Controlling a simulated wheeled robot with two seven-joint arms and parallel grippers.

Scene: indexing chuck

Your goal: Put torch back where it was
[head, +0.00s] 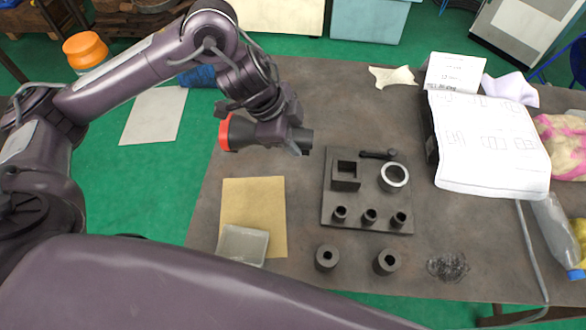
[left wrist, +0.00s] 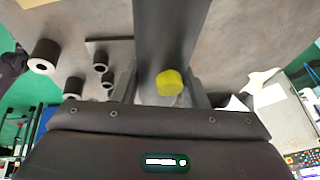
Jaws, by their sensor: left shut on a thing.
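The torch (head: 303,139) is a dark cylinder with an orange-red end (head: 225,133). In the head view it lies roughly level above the back left part of the table, with the red end to the left. My left gripper (head: 284,140) is shut around its body, hiding the middle. In the left wrist view the torch's dark body (left wrist: 170,35) runs up between the two fingers, and a yellow button (left wrist: 169,82) shows on it. My right gripper is not in view.
On the table (head: 300,88), a dark fixture plate (head: 345,214) carries a square block, a ring and several small sockets. Two dark cylinders (head: 327,257) stand before it. A tan sheet (head: 253,195) with a clear tray (head: 242,244) lies left. Papers (head: 490,140) and a bottle (head: 555,228) are right.

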